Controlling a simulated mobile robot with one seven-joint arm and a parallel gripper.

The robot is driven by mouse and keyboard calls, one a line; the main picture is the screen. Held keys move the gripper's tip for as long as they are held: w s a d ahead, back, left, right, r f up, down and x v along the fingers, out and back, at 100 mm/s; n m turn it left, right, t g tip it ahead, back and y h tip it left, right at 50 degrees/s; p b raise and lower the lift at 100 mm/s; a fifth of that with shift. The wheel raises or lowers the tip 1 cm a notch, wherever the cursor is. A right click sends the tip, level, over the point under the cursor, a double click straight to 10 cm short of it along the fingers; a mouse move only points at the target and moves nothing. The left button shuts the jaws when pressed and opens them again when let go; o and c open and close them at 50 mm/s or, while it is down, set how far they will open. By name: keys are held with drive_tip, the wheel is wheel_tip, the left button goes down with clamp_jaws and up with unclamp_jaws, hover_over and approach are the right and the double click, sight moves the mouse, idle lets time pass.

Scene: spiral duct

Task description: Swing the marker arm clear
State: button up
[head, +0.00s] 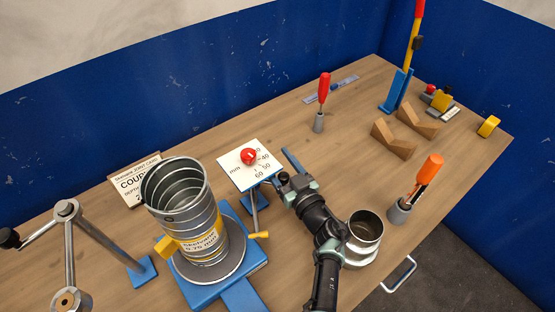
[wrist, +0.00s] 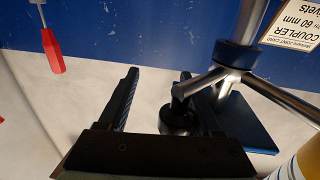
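I take the rod ending in a black knob (wrist: 178,118) as the marker arm (wrist: 208,80). My gripper (head: 284,181) is open beside the plate. In the wrist view my gripper (wrist: 158,75) has the knob between its fingers, nearer the right one; contact is unclear.
A crank with a black knob (head: 10,238) stands left, with the coupler card (head: 132,180) behind the duct. A metal collar (head: 365,230) and an orange-handled tool (head: 428,170) are right of my arm. A red-handled tool (head: 323,88) and wooden V-blocks (head: 393,138) stand farther back.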

drive_tip(key=shift+d, duration=0.1)
drive_tip(key=p+v, duration=0.1)
drive_tip(key=v, duration=0.6)
drive_tip(key=shift+s+d, duration=0.2)
drive_tip(key=shift+d+p, duration=0.1)
drive_tip(key=shift+p, duration=0.2)
drive_tip(key=shift+s, duration=0.2)
drive_tip(key=s+d+p, duration=0.2)
drive_tip(key=s+p, duration=0.5)
drive_tip(key=s, duration=0.7)
drive_tip(key=shift+s+d, duration=0.2)
drive_tip(key=shift+d, duration=0.05)
drive_tip(key=shift+f+p, duration=0.1)
drive_tip(key=shift+p, duration=0.2)
idle(0.6)
